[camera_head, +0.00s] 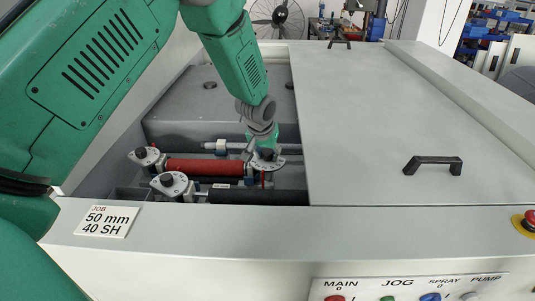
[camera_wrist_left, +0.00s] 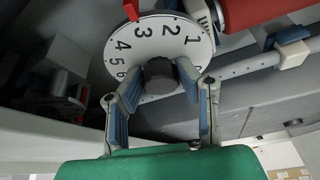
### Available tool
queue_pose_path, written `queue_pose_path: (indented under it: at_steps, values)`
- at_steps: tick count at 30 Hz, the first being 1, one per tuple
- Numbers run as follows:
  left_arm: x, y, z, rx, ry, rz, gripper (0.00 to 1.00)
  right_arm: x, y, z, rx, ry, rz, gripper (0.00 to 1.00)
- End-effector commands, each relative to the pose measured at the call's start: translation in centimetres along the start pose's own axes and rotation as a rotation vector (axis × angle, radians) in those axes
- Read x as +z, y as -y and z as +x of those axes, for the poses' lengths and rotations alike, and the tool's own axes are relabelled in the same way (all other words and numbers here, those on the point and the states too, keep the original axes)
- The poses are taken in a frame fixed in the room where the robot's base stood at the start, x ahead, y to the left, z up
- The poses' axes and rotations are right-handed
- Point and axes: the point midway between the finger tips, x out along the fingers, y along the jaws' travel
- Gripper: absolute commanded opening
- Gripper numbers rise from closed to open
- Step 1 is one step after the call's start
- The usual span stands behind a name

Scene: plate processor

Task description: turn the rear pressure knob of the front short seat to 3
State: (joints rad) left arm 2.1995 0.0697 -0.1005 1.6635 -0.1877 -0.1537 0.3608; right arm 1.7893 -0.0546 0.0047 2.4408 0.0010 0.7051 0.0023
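My left gripper (camera_head: 266,152) reaches down to a knob with a pale dial at the right end of the red roller (camera_head: 205,167). In the left wrist view my left gripper (camera_wrist_left: 160,78) has its blue-padded fingers on both sides of the black knob (camera_wrist_left: 160,77), apparently touching it. The white dial (camera_wrist_left: 180,38) carries numbers from 1 to 6. A red pointer (camera_wrist_left: 131,10) at the rim lines up with the 3. The gripper mostly hides the knob in the head view. My right gripper is not in view.
Two more dial knobs stand left, a rear one (camera_head: 146,156) and a front one (camera_head: 172,184). A black roller (camera_head: 258,197) lies in front. A grey cover (camera_head: 390,130) with a black handle closes the right side. A label (camera_head: 107,220) reads 50 mm 40 SH.

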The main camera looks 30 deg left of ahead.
Motion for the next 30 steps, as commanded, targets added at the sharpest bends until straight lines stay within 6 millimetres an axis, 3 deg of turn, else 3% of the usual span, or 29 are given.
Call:
queue_pose_path:
  at_steps: [2, 14, 30]
  values:
    - [-0.7, -0.1, -0.2, 0.003, -0.017, -0.001, 0.49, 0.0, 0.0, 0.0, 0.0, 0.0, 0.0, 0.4]
    - [-0.2, -0.1, -1.0, 0.002, -0.011, -0.001, 0.49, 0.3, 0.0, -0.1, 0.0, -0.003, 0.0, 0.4]
    - [-0.5, 0.0, -10.6, 0.003, -0.011, -0.001, 0.49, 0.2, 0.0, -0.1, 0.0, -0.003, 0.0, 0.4]
